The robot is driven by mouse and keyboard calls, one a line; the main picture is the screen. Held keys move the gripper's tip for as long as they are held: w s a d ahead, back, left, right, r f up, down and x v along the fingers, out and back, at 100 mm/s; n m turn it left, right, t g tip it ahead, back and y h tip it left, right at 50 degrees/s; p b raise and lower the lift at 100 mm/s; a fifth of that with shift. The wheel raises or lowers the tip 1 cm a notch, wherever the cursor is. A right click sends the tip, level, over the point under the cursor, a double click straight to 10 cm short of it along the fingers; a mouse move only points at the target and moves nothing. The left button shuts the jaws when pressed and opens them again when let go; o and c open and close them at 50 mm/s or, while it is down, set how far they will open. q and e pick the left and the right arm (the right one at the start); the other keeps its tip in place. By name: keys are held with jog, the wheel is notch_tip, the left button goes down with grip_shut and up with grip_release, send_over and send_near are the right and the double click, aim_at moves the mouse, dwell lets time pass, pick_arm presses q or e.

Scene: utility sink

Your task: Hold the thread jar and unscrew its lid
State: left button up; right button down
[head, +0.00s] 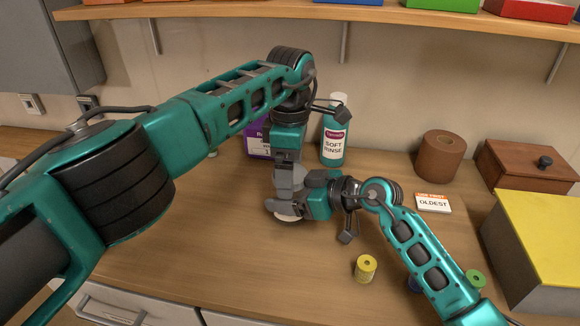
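The thread jar (289,219) is mostly hidden behind my grippers near the middle of the counter; only a pale rounded edge shows low down. My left gripper (290,182) points straight down over it from above, its grey fingers at the jar's top. My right gripper (284,207) comes in level from the right, its grey fingers at the jar's side, just below the left one. The lid is hidden. The fingers overlap in this view, so I cannot tell whether either gripper is closed on the jar or lid.
Behind stand a purple box (258,139) and a teal soft rinse bottle (333,132). To the right are a brown roll (440,155), an "oldest" card (433,203), a wooden box (527,165) and a yellow-topped box (540,235). The front-left counter is clear.

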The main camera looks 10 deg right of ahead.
pick_arm(q)
jog(key=c, duration=1.1)
jog(key=n, duration=0.3)
jog(key=o, duration=1.1)
jog(key=shift+s, duration=0.1)
jog(key=shift+o, duration=0.2)
jog(key=shift+r, duration=0.1)
